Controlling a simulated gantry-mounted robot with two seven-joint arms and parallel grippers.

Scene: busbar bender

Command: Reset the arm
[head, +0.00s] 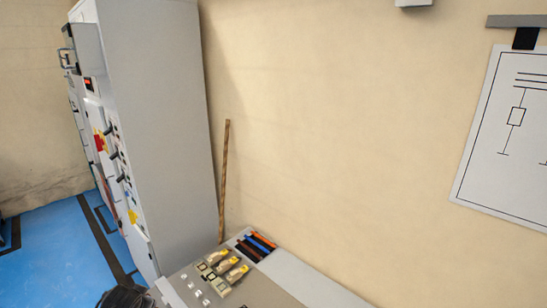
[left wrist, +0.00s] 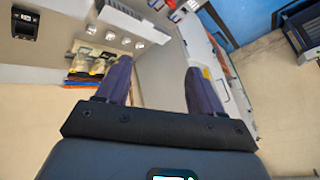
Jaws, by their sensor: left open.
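My left gripper (left wrist: 158,72) shows in the left wrist view. Its two dark fingers stand well apart, with nothing between them. Beyond the fingers are the grey side of the cabinet and, at the upper left, part of the grey bench with small components. A dark shape (head: 124,298) is cut off at the bottom edge of the head view; I cannot tell which part it is. My right gripper is not in either view.
A tall grey cabinet (head: 165,120) with switches stands at the left on a blue floor (head: 50,250). A grey bench (head: 285,275) holds several yellow-topped parts and coloured strips. A wooden stick (head: 224,180) leans on the wall. A diagram sheet (head: 510,140) hangs at the right.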

